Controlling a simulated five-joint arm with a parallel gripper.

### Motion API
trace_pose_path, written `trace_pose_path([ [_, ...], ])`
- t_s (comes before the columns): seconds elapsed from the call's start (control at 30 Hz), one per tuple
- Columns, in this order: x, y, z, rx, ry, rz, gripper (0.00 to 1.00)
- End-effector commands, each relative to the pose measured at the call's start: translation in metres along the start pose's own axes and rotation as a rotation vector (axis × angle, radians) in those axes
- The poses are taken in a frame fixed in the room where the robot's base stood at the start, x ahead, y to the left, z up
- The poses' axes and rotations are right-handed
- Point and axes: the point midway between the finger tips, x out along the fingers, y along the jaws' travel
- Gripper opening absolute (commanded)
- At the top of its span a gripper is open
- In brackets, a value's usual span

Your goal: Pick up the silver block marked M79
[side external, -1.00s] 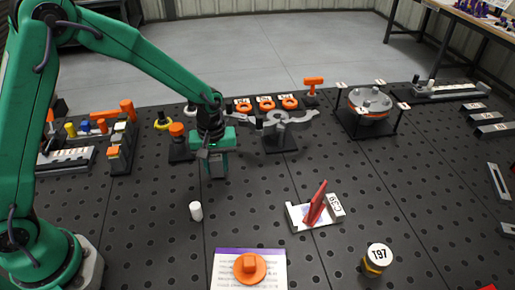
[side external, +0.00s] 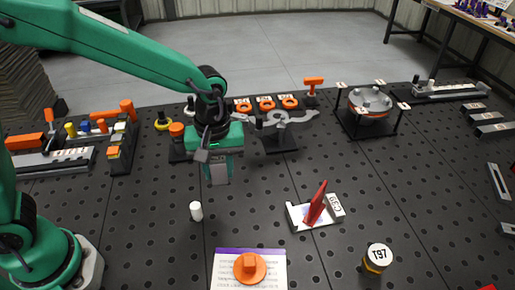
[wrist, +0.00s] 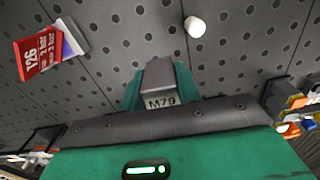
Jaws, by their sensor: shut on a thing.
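The silver block marked M79 (wrist: 159,86) sits between the green fingers of my gripper (wrist: 160,88) in the wrist view, its M79 label facing the camera. In the side external view my gripper (side external: 218,168) points down over the black perforated table, and the grey block (side external: 219,172) shows between its fingers. My gripper is shut on the block. The block looks to be held above the table, though its exact height is hard to tell.
A white cylinder (side external: 196,211) stands near the gripper. A white tray (side external: 331,213) with a red piece lies to the right. An orange knob (side external: 250,267) rests on a paper sheet in front. A clamp-like grey tool (side external: 283,122) and orange rings (side external: 266,103) stand behind. Table between is clear.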

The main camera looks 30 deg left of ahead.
Motion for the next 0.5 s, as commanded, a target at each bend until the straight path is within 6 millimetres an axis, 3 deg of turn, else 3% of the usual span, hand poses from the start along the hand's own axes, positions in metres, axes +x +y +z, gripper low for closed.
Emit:
trace_pose_path([
  [0.5, -0.0041, 0.0006, 0.0064, -0.001, 0.0, 0.001, 0.03],
])
